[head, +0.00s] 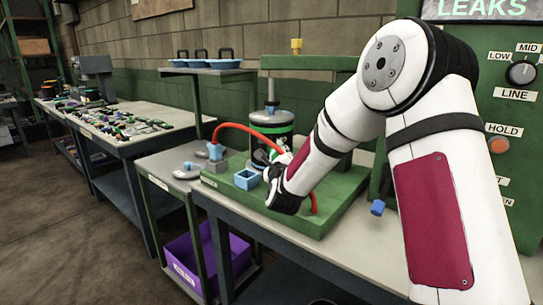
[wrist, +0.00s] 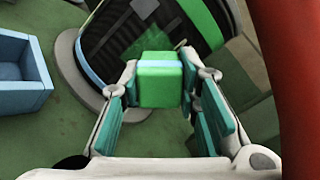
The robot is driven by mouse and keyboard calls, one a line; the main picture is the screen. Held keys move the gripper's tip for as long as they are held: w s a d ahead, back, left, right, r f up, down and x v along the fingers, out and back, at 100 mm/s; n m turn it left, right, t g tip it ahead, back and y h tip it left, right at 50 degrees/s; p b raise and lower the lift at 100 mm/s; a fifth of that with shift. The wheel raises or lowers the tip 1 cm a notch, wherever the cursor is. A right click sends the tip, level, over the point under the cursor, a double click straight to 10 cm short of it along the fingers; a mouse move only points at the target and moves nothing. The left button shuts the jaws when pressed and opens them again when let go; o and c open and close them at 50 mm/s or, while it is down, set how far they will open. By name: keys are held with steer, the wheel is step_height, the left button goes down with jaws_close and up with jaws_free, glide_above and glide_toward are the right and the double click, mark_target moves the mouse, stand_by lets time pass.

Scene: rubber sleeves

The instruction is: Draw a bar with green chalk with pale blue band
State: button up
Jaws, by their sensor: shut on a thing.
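A green chalk block (wrist: 160,88) with a pale blue band (wrist: 158,60) across its far end sits between the two fingers of my gripper (wrist: 159,80) in the wrist view. The gripper is shut on it. A round vessel (wrist: 205,20) with a dark panel and green strip stands just beyond the chalk. I cannot tell whether the chalk touches it. In the head view, the vessel (head: 272,122) stands on the green stand, and my gripper (head: 284,158) is low in front of it. My arm hides part of both, and the chalk is not clear there.
A small open blue box (wrist: 20,72) lies left of my gripper. It also shows in the head view (head: 247,178). A red hose (head: 240,126) arcs over to the vessel; a red length (wrist: 292,80) runs close on the right. The green base (head: 225,184) has bare room in front.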

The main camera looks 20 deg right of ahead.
steer(key=shift+w+b, duration=0.1)
steer(key=shift+b, duration=0.25)
steer(key=shift+w+a+b, duration=0.3)
steer(key=shift+a+b, duration=0.1)
steer(key=shift+a, duration=0.55)
steer(key=shift+w+a+b, duration=0.25)
steer(key=shift+a+b, duration=0.15)
steer(key=shift+a, duration=0.55)
steer(key=shift+c, duration=0.4)
steer(key=shift+v, duration=3.05)
steer(key=shift+s, duration=0.1)
steer(key=shift+v, duration=1.4)
